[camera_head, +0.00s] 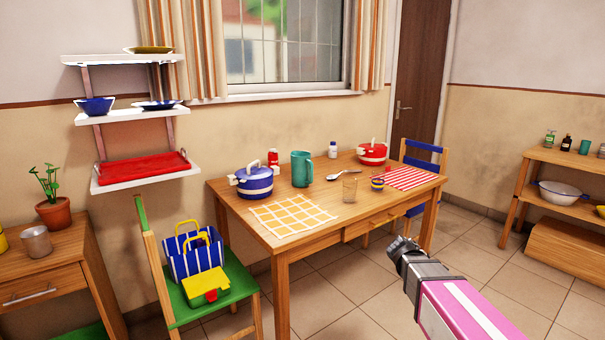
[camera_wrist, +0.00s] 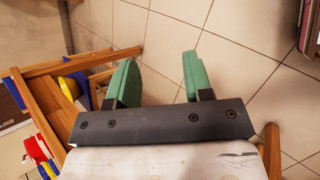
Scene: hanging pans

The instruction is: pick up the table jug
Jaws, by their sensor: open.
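The table jug, a teal-green jug with a side handle (camera_head: 301,169), stands upright on the wooden table (camera_head: 272,240), behind the yellow checked cloth. My gripper (camera_head: 400,248) is in front of the table's right part, to the right of the jug and apart from it. In the wrist view my gripper (camera_wrist: 160,78) shows two green fingers spread apart with only floor tiles between them. The jug cannot be made out in the wrist view.
Close to the jug are a blue lidded pot (camera_head: 252,183), a glass (camera_head: 350,188), a spoon (camera_head: 333,176) and a red pot (camera_head: 372,153). A green chair (camera_head: 195,310) with bags stands left. A wooden shelf (camera_head: 555,160) is right. The floor between is open.

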